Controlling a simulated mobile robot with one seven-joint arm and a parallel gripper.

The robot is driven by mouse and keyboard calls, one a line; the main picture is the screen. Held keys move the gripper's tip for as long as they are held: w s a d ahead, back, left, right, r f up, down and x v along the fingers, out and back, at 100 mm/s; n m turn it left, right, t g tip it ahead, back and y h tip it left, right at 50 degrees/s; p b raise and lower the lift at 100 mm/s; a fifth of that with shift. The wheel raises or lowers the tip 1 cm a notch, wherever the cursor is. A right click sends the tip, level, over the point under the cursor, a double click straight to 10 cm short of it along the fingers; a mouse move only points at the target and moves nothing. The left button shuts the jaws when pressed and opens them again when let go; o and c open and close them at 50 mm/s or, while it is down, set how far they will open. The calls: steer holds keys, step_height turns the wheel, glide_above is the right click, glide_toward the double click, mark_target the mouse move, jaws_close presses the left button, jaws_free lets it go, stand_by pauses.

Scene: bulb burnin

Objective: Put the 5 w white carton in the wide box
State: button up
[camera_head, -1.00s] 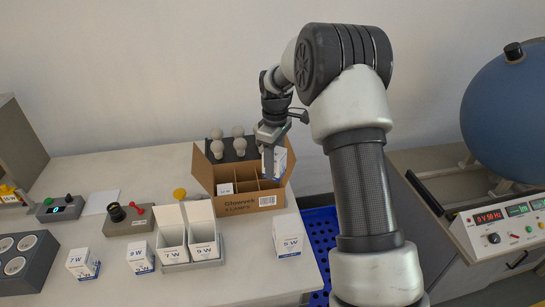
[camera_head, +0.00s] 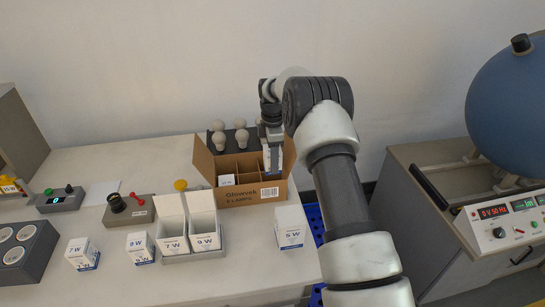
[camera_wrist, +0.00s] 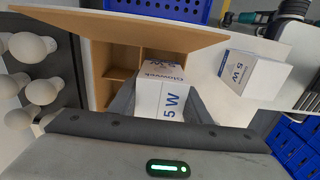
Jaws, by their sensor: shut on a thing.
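My gripper (camera_head: 272,140) is shut on a white 5 W carton (camera_wrist: 163,97) with blue print. In the head view the carton (camera_head: 272,158) hangs upright below my fingers at the back right of the wide box (camera_head: 250,194), an open brown cardboard box with divided compartments. Its lower end appears to be within the box's outline; how deep it sits is hidden. The wide box also shows in the wrist view (camera_wrist: 115,28). Other compartments look empty.
Another 5 W carton (camera_head: 290,228) stands on the table right of the box. Several bulbs (camera_head: 218,140) stand in a dark holder behind the box. Two open cartons (camera_head: 203,225) stand in a grey holder at front left. A blue crate (camera_head: 315,222) is beyond the table's right edge.

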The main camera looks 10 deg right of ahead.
steer(key=shift+f, duration=0.2)
steer(key=shift+f+b, duration=1.95)
steer(key=shift+f, duration=1.35)
steer(key=o, duration=0.6)
steer(key=shift+f, duration=0.1)
steer(key=shift+o, duration=0.9)
steer(key=shift+w+r+p, duration=0.1)
steer(key=shift+r+p, duration=0.6)
steer(key=shift+r, duration=0.75)
steer(key=shift+r+p, duration=1.65)
steer(key=shift+r, duration=1.5)
